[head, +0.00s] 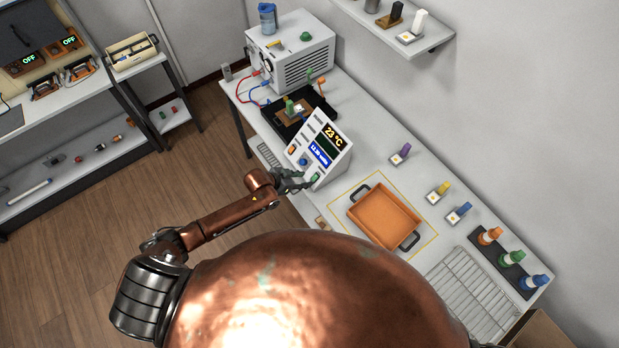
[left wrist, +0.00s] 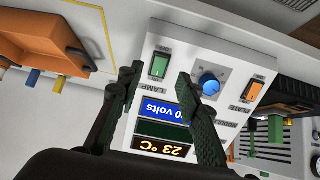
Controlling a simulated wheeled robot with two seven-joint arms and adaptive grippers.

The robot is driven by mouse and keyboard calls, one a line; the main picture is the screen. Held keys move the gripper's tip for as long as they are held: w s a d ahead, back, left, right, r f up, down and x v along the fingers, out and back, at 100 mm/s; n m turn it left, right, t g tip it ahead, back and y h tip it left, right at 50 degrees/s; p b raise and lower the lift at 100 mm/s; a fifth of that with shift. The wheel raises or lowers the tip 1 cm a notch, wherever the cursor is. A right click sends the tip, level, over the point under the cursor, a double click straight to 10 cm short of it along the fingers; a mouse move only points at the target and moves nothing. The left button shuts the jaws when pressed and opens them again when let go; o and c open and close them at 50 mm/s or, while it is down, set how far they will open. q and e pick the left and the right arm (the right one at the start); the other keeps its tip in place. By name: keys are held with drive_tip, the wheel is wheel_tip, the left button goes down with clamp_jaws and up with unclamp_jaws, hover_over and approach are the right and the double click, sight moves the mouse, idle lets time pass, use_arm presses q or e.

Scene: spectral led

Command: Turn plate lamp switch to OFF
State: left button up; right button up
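The white sloped control box (head: 336,165) stands on the bench and shows a "23 °C" display and a blue volts display. In the left wrist view it is upside down, with a green rocker switch (left wrist: 158,66) beside a "LAMP" label, a blue knob (left wrist: 208,84) and an orange rocker switch (left wrist: 253,90) beside a "PLATE" label. My left gripper (head: 293,181) is at the box's lower front, near the green switch. In the left wrist view, its fingers (left wrist: 158,80) are apart with nothing between them, the green switch just beyond. I cannot tell whether they touch the box.
An orange tray (head: 384,214) with dark handles lies to the right of the box. Behind the box are a dark stand (head: 288,112) with a small board and a white power unit (head: 291,52) with cables. Coloured bottles (head: 512,258) and a wire rack (head: 466,290) are at the right.

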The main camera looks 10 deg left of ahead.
sight(313, 179)
use_arm(q)
drive_tip(key=shift+x, duration=2.35)
drive_tip(key=shift+c, duration=0.6)
clamp_jaws()
